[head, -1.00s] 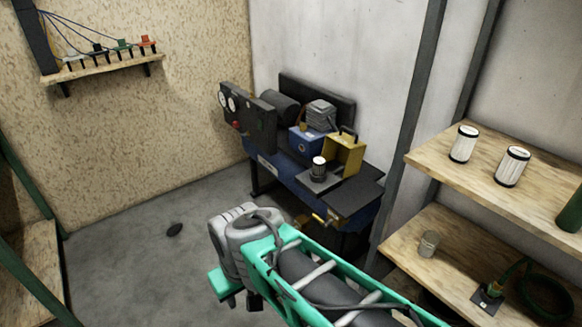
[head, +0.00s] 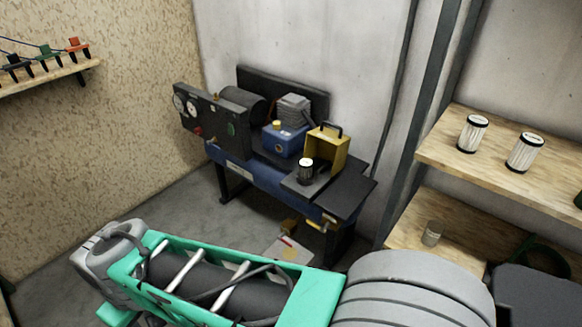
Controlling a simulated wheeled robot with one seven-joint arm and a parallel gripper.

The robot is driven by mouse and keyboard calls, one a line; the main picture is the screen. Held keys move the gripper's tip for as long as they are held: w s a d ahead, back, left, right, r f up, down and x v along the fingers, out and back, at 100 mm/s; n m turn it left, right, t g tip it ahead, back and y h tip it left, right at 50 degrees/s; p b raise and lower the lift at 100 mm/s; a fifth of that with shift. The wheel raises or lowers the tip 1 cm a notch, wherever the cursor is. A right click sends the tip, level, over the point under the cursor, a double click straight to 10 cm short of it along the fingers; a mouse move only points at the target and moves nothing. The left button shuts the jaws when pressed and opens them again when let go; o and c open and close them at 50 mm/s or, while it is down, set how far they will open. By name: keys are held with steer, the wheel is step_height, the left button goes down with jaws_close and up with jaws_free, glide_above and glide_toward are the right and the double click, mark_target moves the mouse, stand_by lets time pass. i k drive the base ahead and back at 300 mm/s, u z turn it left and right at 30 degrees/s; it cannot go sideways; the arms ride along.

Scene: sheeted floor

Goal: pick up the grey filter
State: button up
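A small dark grey cylinder with a pale top, which looks like a filter (head: 306,170), stands upright on the dark plate of the blue machine (head: 240,172), beside an open yellow box (head: 328,148). Two white pleated filters with dark rims, a left one (head: 473,133) and a right one (head: 524,152), stand on the upper shelf. My green arm crosses the bottom of the head view. My gripper's fingertips do not show.
The upper shelf (head: 445,151) and lower shelf (head: 405,235) are at the right, beside a dark upright post (head: 433,105). A small flat panel (head: 288,250) shows below the machine. Bare floor (head: 175,205) lies left of the machine.

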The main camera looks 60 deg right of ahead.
mark_target(306, 165)
steer(key=z, duration=0.5)
steer(key=i, duration=0.7)
steer(key=z, duration=1)
steer(key=i, duration=0.2)
steer(key=z, duration=0.2)
